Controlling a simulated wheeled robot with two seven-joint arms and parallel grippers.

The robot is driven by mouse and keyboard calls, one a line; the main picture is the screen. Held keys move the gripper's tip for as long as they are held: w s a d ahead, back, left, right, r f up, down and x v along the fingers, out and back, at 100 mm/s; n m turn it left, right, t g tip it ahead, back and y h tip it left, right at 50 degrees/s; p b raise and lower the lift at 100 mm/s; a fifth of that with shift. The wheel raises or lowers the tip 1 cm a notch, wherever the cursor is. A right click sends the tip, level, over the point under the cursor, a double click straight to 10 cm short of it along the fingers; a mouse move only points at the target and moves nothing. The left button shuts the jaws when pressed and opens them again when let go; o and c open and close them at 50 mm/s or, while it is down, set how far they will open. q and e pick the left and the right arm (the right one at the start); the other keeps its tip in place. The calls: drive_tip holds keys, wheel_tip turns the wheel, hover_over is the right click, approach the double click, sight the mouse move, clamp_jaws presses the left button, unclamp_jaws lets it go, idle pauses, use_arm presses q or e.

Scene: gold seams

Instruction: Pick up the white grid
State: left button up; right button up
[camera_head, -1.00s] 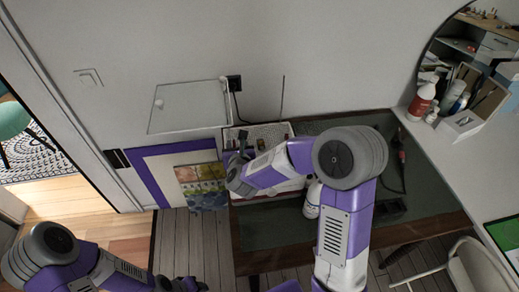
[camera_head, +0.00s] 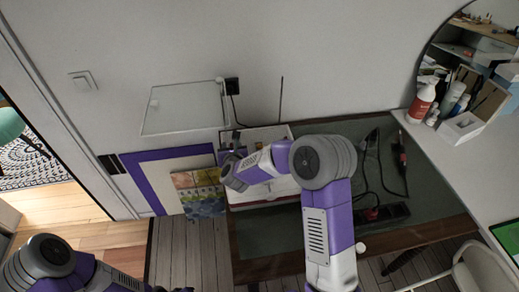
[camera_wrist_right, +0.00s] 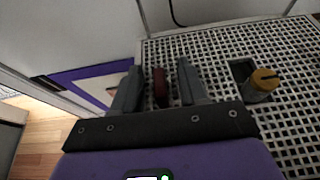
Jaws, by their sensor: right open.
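The white grid (camera_wrist_right: 225,70) is a flat perforated panel that fills the right half of the right wrist view. In the head view its far part (camera_head: 268,133) shows at the table's back left edge, partly covered by my right arm. My right gripper (camera_wrist_right: 160,85) is open over the grid's left edge. A dark red piece (camera_wrist_right: 160,88) shows between its fingers; I cannot tell whether they touch it. In the head view the right gripper (camera_head: 238,148) is small and partly hidden. My left arm is at the bottom left, its gripper out of frame.
A yellow-brown knob (camera_wrist_right: 264,80) stands in a grid cutout. The dark green table (camera_head: 280,235) holds cables and a power strip (camera_head: 385,213). A framed picture (camera_head: 200,190) leans on the wall to the left. A red-and-white bottle (camera_head: 421,102) stands on the right-hand counter.

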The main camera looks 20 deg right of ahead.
drive_tip(key=shift+c, duration=0.3)
clamp_jaws()
drive_tip(key=shift+r, duration=0.2)
